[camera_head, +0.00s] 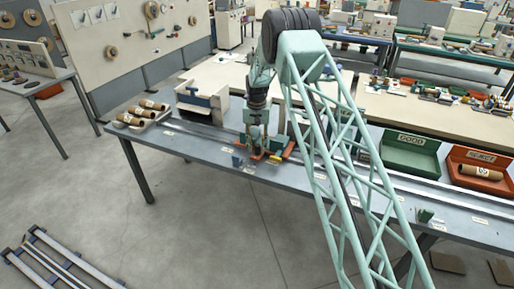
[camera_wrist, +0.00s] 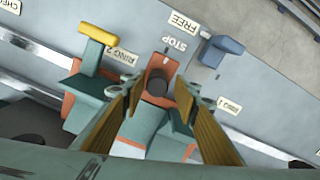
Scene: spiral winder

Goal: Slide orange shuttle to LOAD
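The orange shuttle (camera_wrist: 156,62) is below my gripper in the wrist view, with teal blocks and a dark round knob (camera_wrist: 157,83) on it. In the head view the orange shuttle (camera_head: 289,149) is on the grey bench's rail, partly hidden by my gripper (camera_head: 258,143). In the wrist view my gripper (camera_wrist: 157,94) is open. Its two fingers stand on either side of the knob, with a small gap showing on each side. I cannot tell how high the fingertips are against the knob. No LOAD label is readable.
A yellow-topped lever (camera_wrist: 98,34) stands left of the shuttle, by a RING 2 label. A blue block (camera_wrist: 221,50) stands right, near STOP and FREE labels. Cardboard tubes (camera_head: 140,112) lie on the bench's left end. A green GOOD bin (camera_head: 408,155) and a red bin (camera_head: 478,172) stand right.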

